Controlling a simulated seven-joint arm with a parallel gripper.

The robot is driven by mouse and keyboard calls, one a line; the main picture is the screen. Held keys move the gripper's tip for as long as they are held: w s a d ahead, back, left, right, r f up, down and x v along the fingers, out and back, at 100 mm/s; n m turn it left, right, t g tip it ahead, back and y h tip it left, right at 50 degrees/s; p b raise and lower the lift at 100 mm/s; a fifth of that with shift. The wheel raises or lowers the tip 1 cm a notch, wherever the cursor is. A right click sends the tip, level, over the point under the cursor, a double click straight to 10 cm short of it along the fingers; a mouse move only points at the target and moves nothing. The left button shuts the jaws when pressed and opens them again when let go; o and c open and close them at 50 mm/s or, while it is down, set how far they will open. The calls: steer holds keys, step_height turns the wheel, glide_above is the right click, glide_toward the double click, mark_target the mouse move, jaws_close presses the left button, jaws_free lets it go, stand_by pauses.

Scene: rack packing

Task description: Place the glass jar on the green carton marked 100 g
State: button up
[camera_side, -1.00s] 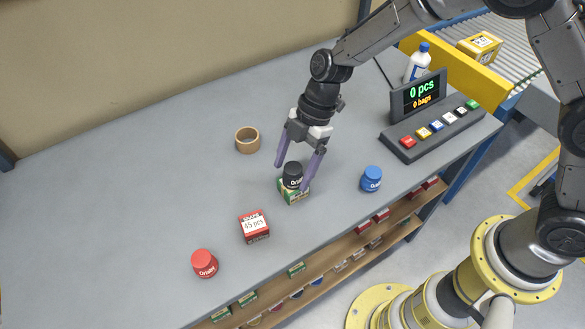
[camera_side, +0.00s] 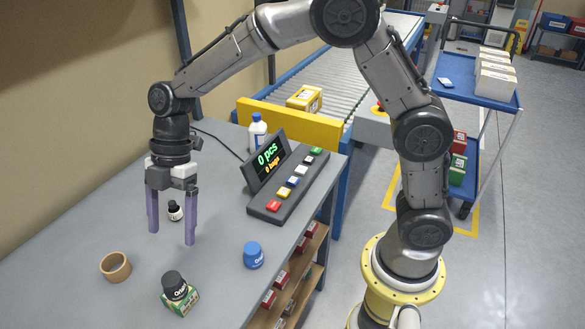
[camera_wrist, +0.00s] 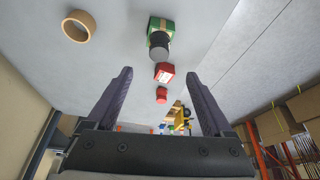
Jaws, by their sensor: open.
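A dark jar with a black lid (camera_side: 174,281) stands upright on top of the green carton (camera_side: 181,301) near the front of the table. The carton's 100 g marking is too small to read. In the wrist view the black lid (camera_wrist: 159,40) shows against the green carton (camera_wrist: 162,25), ahead of the fingers. My gripper (camera_side: 171,236) is open and empty, with its fingers pointing down, apart from and behind the jar. The open fingers also show in the wrist view (camera_wrist: 158,76).
A tape roll (camera_side: 115,267) lies left of the carton. The display (camera_side: 264,166) and button panel (camera_side: 285,190) stand at the right. A red carton (camera_wrist: 164,72) shows in the wrist view.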

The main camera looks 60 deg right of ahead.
steer(key=s+d+r+m+t, duration=0.2)
steer(key=s+d+r+m, duration=0.3)
steer(key=d+r, duration=0.15)
steer(key=s+d+r+m+t+h, duration=0.1)
steer(key=s+d+m+t+h, duration=0.1)
steer(key=s+d+m, duration=0.5)
steer(key=s+d+r+m+t+h, duration=0.1)
steer(key=s+d+m+t+h, duration=0.1)
steer(key=s+d+m, duration=0.4)
steer(key=s+m, duration=0.1)
steer(key=s, duration=0.4)
steer(key=shift+d+r+m, duration=0.3)
steer(key=shift+d, duration=0.1)
